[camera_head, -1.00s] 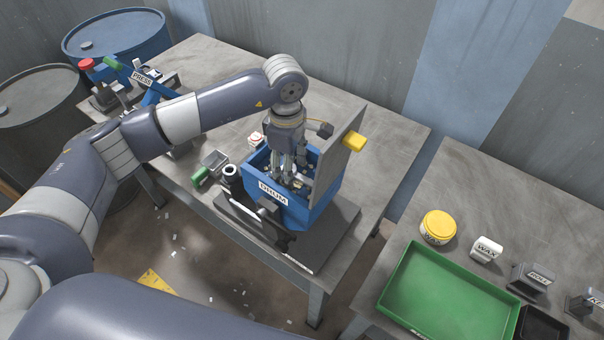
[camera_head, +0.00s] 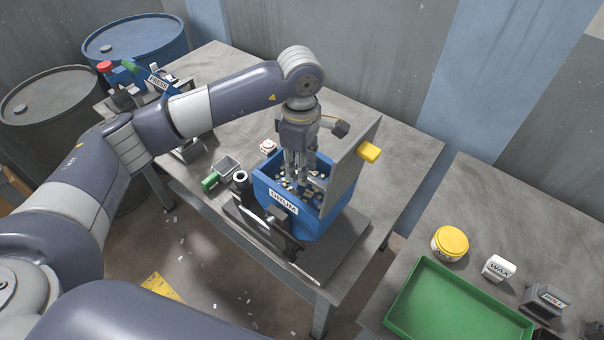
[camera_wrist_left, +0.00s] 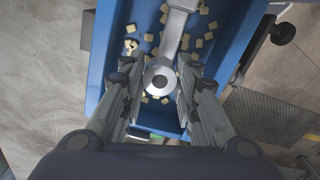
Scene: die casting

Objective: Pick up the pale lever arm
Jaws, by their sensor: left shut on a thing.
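The pale lever arm (camera_wrist_left: 172,40) shows in the left wrist view as a light grey bar with a round, holed end between the fingers. My left gripper (camera_wrist_left: 160,85) is shut on that round end. In the head view my left gripper (camera_head: 298,175) points down into the open blue drum box (camera_head: 322,222), labelled DRUM. The lever arm cannot be made out there, hidden by the fingers and box wall. Several small pale chips (camera_wrist_left: 203,42) lie loose in the box around the lever. My right gripper is not in view.
A scoop with a green handle (camera_head: 210,181) lies left of the box. A green tray (camera_head: 455,305), wax tubs and labelled blocks are on the right table.

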